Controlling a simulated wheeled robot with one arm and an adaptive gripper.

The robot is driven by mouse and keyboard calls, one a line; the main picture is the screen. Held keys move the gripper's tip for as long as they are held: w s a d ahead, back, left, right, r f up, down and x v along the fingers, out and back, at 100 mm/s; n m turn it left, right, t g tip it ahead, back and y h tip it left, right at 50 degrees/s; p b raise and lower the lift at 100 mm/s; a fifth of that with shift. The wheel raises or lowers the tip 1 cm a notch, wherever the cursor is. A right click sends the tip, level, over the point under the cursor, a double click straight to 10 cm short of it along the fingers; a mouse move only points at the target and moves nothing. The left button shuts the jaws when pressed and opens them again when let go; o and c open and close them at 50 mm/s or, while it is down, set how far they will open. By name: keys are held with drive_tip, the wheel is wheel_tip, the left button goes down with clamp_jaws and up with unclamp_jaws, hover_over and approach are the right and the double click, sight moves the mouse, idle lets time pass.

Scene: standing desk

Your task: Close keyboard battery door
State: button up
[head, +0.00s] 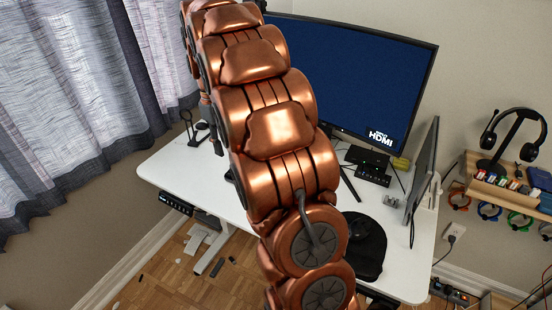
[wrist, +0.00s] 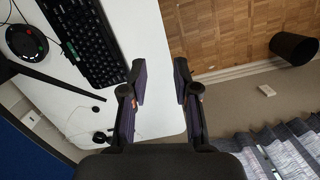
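A black keyboard (wrist: 86,40) lies on the white desk in the upper left of the wrist view, partly cut off by the top edge. In the head view my copper arm covers the middle of the desk, and neither the keyboard nor my gripper can be seen there.
The white desk (head: 190,168) carries a large monitor (head: 360,75), black boxes (head: 368,165) and a second screen (head: 422,165). The wrist view shows a round black device (wrist: 24,40), small dark items near the desk edge, a wastebasket (wrist: 293,47) on the floor and curtains (wrist: 285,148).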

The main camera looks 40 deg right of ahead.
drive_tip(key=w+d+f+n, duration=0.1)
drive_tip(key=w+d+f, duration=0.25)
drive_tip(key=d, duration=0.35)
drive_tip(key=w+d+f, duration=0.3)
drive_tip(key=w+d, duration=0.2)
drive_tip(key=d, duration=0.2)
drive_tip(key=d+f+n+t+y, duration=0.1)
drive_tip(key=d+f+n, duration=0.1)
drive_tip(key=d+f, duration=1.1)
drive_tip(key=shift+s+a+f+p, duration=0.15)
drive_tip(key=shift+f+p, duration=0.35)
drive_tip(key=shift+f, duration=1.05)
drive_tip(key=shift+s+a+f+p, duration=0.1)
drive_tip(key=shift+f+p, duration=0.35)
drive_tip(key=shift+f, duration=1.1)
drive_tip(key=shift+c, duration=0.2)
clamp_jaws()
